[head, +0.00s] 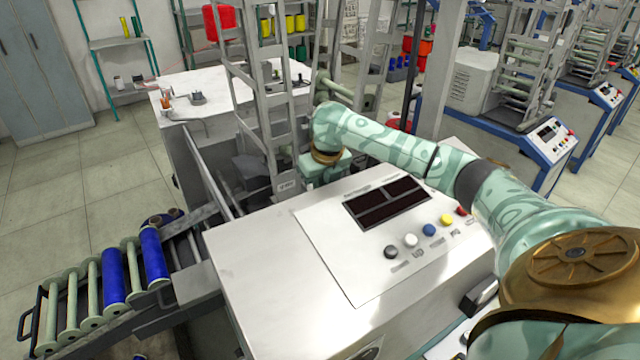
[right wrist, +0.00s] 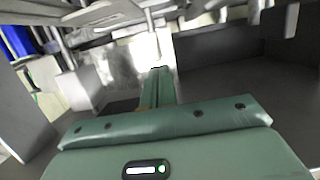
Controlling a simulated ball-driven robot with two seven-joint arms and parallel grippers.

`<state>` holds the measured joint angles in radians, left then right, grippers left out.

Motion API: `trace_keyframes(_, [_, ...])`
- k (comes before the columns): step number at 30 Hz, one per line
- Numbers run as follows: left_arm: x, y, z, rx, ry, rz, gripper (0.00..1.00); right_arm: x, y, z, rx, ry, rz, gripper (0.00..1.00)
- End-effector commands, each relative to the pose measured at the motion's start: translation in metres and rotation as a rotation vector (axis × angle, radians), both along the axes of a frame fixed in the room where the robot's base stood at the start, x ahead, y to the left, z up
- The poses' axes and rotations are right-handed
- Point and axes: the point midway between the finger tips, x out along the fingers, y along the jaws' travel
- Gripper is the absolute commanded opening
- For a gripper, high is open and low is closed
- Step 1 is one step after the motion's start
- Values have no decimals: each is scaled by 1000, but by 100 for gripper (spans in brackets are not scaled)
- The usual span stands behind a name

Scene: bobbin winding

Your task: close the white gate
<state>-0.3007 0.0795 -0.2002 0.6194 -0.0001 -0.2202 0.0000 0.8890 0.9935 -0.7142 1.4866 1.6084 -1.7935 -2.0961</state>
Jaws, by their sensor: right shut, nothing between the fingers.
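I cannot clearly pick out the white gate in either view. My right arm comes in from the right in the head view and crosses above the white machine. My right gripper's green body (head: 325,165) points down beside the tall pale slotted frame (head: 272,110), behind the machine's control panel. Its fingertips are hidden there. In the right wrist view the right gripper's fingers (right wrist: 160,78) are together and empty, pointing at a bright pale surface (right wrist: 140,55) inside the machine. I cannot tell whether they touch it. My left gripper is out of view.
The white machine housing (head: 270,280) with buttons and a dark display (head: 388,203) fills the front. A rack with blue and pale green bobbins (head: 113,277) slopes at the left. In the right wrist view, dark grey walls (right wrist: 225,60) stand close to the gripper.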

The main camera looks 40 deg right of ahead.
Motion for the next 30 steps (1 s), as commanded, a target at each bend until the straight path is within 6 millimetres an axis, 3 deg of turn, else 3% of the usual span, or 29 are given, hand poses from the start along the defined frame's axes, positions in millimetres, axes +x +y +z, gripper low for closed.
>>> trace_keyframes(7, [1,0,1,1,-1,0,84,1,0,1,1,0,-1,0])
trace_keyframes(16, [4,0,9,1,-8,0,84,28,-5,2,3,-2,-2,0])
trace_keyframes(26, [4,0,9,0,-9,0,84,28,-5,2,1,-1,-2,0])
trace_keyframes(30, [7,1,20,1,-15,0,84,26,-2,11,1,-3,-2,0])
